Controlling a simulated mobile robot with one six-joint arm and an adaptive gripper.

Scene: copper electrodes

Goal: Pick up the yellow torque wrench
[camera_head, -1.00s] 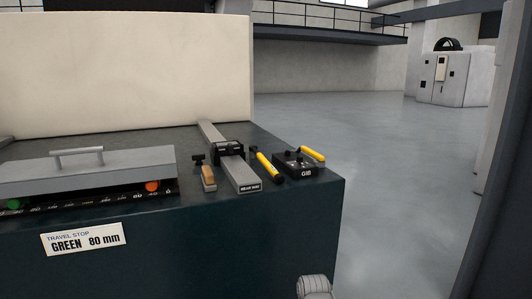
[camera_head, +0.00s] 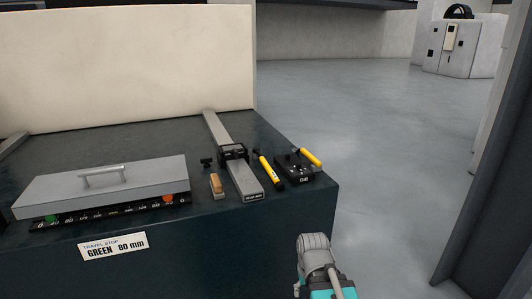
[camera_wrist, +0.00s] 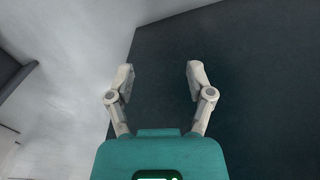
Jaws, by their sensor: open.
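Two yellow-handled tools lie on the right end of the dark bench top in the head view. One yellow tool (camera_head: 268,170) with a black end lies beside the grey rail. The other yellow handle (camera_head: 310,157) lies across a black block marked GIB (camera_head: 294,170). I cannot tell for sure which is the torque wrench. My gripper (camera_wrist: 160,82) is open and empty in the wrist view, over grey floor and a dark surface. No tool shows between its fingers. In the head view, part of my arm shows low, in front of the bench's right corner.
A grey rail (camera_head: 217,130) with a black clamp (camera_head: 233,153) runs along the bench (camera_head: 180,270). A small wooden-handled piece (camera_head: 215,183) lies left of it. A grey cover with a handle (camera_head: 103,182) is further left. A pale wall stands behind. Floor right of the bench is clear.

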